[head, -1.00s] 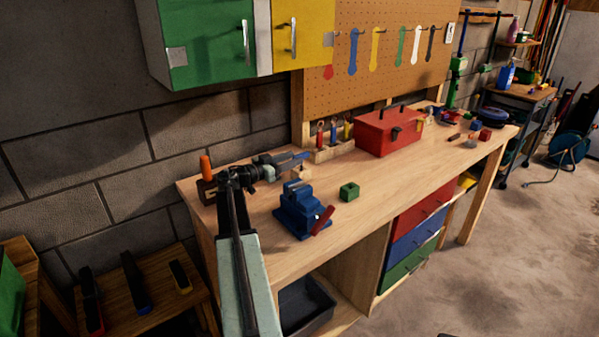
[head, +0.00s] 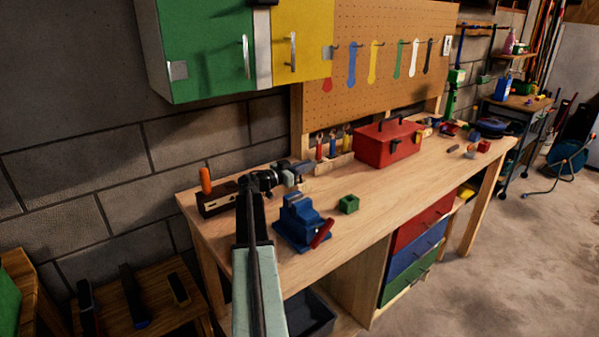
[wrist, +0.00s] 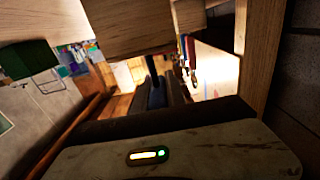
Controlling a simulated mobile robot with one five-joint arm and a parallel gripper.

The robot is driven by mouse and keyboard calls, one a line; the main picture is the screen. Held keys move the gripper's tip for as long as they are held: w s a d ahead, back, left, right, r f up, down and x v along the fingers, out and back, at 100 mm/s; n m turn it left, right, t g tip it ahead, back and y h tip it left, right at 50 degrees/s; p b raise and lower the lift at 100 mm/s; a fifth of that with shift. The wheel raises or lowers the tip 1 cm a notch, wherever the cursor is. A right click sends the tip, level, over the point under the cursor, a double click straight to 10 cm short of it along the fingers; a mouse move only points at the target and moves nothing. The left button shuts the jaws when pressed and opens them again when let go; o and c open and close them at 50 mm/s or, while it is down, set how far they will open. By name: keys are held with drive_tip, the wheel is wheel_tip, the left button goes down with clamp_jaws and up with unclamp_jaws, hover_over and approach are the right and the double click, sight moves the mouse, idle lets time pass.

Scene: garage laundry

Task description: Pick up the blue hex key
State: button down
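In the wrist view, a slim blue bar, seemingly the blue hex key (wrist: 155,91), lies between the dark fingers of my gripper (wrist: 160,86). The fingers are close together and appear shut on it. Its far end reaches toward a pale wooden block (wrist: 128,27), and I cannot tell whether it is still in the block. In the head view my gripper (head: 308,168) is over the back left of the workbench (head: 370,190), in front of the screwdriver rack (head: 334,163). The hex key cannot be made out there.
A blue vise (head: 301,222) with a red handle and a green block (head: 348,204) stand in front of my gripper. A red toolbox (head: 388,143) is to the right. An orange-handled tool (head: 205,181) stands at the left end. The bench front is mostly clear.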

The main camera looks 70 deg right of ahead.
drive_tip(key=shift+r, duration=0.1)
wheel_tip(320, 180, up, 16)
drive_tip(key=p, duration=1.6)
drive_tip(key=shift+w, duration=0.1)
